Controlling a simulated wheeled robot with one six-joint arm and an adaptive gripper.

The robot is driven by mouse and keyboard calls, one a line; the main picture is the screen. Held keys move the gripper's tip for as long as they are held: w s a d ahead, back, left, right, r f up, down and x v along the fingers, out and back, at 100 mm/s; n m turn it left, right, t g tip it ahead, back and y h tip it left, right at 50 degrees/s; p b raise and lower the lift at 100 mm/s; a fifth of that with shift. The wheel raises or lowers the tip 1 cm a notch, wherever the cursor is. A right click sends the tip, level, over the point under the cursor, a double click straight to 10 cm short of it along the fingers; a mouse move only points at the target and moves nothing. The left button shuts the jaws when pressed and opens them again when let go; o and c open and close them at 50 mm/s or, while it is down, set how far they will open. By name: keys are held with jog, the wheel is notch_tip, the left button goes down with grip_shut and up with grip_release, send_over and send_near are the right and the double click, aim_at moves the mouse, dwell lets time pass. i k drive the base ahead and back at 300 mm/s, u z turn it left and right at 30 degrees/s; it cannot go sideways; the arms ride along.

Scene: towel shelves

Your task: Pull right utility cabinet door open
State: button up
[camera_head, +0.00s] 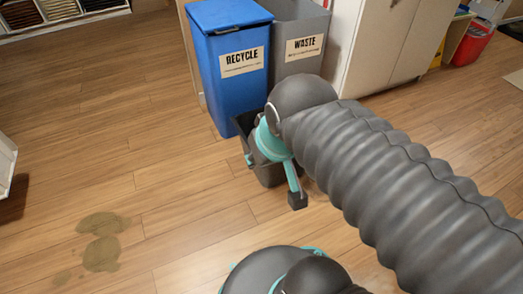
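A cream utility cabinet (385,42) stands at the top right, cut off by the top edge. A vertical seam runs down its front; I cannot make out a handle, nor tell whether the right door is fully shut. The rest of the gripper is hidden.
A blue recycle bin (231,95) and a grey waste bin (300,22) stand left of the cabinet. A red bucket (472,45) is at its right. Brown stains (102,240) mark the wooden floor. The left floor is mostly clear.

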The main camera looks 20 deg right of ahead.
aim_at(433, 19)
jog(key=z, duration=1.85)
